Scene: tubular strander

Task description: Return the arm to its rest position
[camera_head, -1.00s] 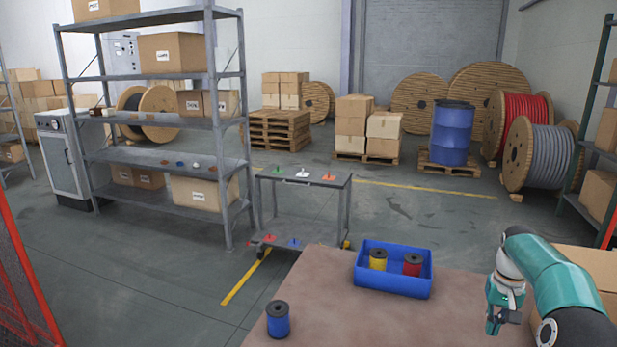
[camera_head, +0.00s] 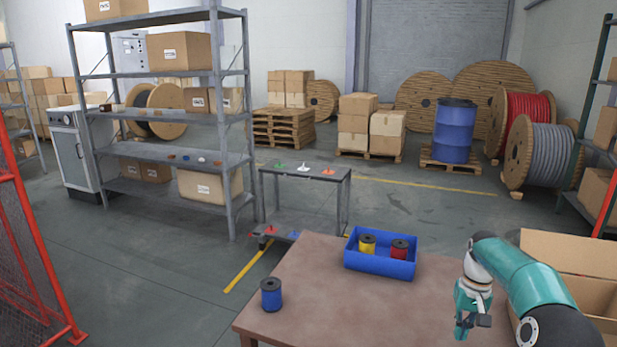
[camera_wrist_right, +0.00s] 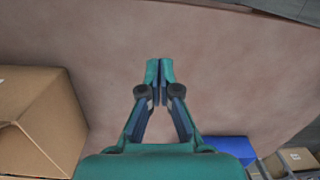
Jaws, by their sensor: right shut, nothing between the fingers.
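My right arm comes in from the lower right in the head view. Its teal gripper (camera_head: 466,328) points down above the right part of the brown table (camera_head: 325,297). In the right wrist view the gripper's two fingertips (camera_wrist_right: 160,70) are together with nothing between them, over bare tabletop. A blue bin (camera_head: 380,264) on the table holds a yellow spool (camera_head: 367,245) and a red spool (camera_head: 400,250). A blue spool (camera_head: 271,295) stands upright on the table's left side, apart from the gripper. My left gripper is not in view.
An open cardboard box (camera_head: 570,250) stands right of the table beside my right arm. A small cart (camera_head: 305,195) is behind the table, and a grey shelf (camera_head: 160,155) is at left. A red mesh fence (camera_head: 30,260) is at far left. The table's middle is clear.

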